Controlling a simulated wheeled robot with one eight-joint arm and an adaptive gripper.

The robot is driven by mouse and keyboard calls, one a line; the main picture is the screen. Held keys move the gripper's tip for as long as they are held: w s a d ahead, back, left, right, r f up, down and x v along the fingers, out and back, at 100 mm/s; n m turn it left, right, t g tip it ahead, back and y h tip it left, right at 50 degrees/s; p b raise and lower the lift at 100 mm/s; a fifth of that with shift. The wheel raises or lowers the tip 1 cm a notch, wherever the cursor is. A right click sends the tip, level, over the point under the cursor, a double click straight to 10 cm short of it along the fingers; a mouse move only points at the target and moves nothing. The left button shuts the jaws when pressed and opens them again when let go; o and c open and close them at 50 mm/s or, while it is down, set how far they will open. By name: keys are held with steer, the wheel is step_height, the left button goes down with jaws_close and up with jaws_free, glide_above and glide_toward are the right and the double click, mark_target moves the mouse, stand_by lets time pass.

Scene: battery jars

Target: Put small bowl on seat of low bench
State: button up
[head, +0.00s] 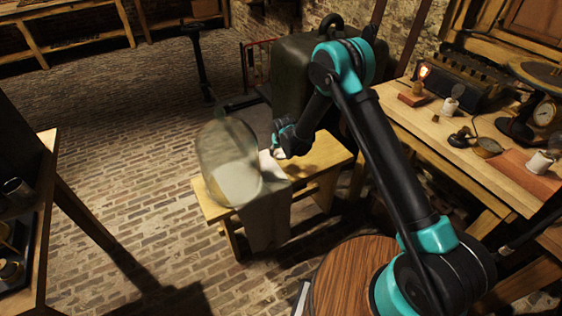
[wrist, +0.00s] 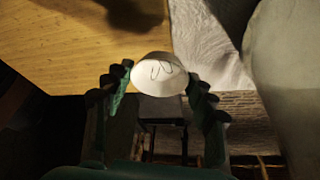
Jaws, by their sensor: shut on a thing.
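The small bowl (wrist: 158,78) is white with a dark wavy line and lies between the fingertips of my gripper (wrist: 159,84) in the wrist view. My gripper is shut on it. The low bench (head: 327,158) is pale wood and stands mid-floor in the head view; its seat (wrist: 75,35) shows behind the bowl in the wrist view. My gripper (head: 279,149) is over the bench seat, close to the jar. The gap between bowl and seat cannot be judged. In the head view I cannot clearly tell the bowl from the pale cloth.
A large glass jar (head: 222,150) stands on the bench's left part, and a grey cloth (head: 266,222) hangs over its front edge. The jar also shows at the right in the wrist view (wrist: 290,70). The seat's right part is clear. A workbench (head: 440,145) with instruments stands at right.

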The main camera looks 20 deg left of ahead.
mark_target(281, 166)
steer(key=shift+f, duration=2.45)
steer(key=shift+f, duration=0.1)
steer(key=o, duration=1.2)
steer(key=shift+c, duration=0.2)
steer(key=v, duration=1.2)
steer(key=shift+d+r, duration=0.15)
steer(key=shift+r, duration=0.05)
